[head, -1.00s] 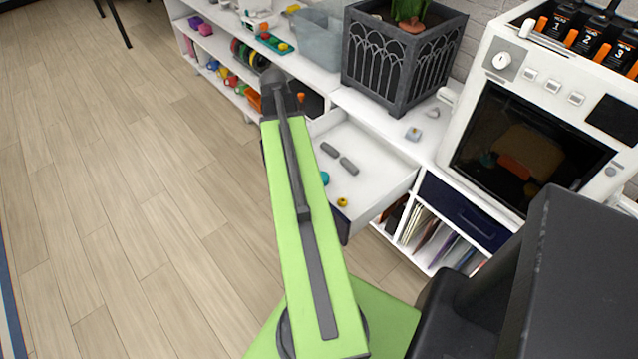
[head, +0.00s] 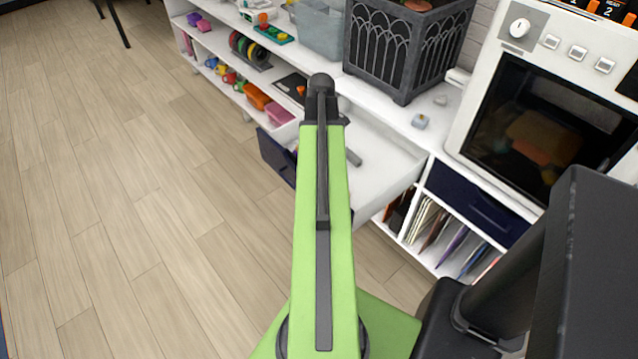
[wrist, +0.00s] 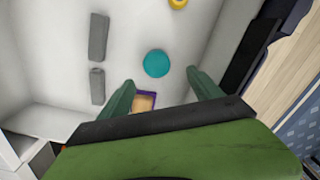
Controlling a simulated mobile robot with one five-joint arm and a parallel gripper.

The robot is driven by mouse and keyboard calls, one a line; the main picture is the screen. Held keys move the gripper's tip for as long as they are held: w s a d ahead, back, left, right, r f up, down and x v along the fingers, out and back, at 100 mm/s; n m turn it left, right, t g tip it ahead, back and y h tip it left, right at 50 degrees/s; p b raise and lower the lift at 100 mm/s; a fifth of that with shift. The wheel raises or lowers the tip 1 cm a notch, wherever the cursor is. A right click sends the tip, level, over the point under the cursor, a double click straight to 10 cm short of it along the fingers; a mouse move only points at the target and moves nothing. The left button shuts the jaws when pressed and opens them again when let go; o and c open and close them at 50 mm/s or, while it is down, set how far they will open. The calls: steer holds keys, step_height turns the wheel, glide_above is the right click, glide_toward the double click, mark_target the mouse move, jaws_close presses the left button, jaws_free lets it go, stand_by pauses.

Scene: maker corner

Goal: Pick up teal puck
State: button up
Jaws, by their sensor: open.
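The teal puck (wrist: 157,64) lies flat on the white floor of an open drawer (wrist: 60,60) in the wrist view. My gripper (wrist: 160,92) is open and empty, its two green fingers apart. In the wrist picture the puck shows just beyond and between the fingertips, touching neither. In the head view my green arm reaches over the drawer (head: 385,165) and hides the puck; the gripper's fingers are hidden there too.
Two grey bars (wrist: 98,60) lie left of the puck in the drawer. A yellow ring (wrist: 178,3) lies beyond it. A purple-edged box with a tan inside (wrist: 144,101) is near the left finger. The drawer's dark front (wrist: 250,45) rises on the right.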

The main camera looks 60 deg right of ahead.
steer(key=f+b, duration=0.4)
steer(key=f, duration=0.1)
steer(key=f+b, duration=0.2)
steer(key=f, duration=0.1)
steer(key=shift+d+f+b, duration=0.1)
steer(key=shift+d+b, duration=0.2)
steer(key=shift+b, duration=0.05)
steer(key=shift+w+r, duration=0.1)
steer(key=shift+r, duration=0.1)
jaws_close()
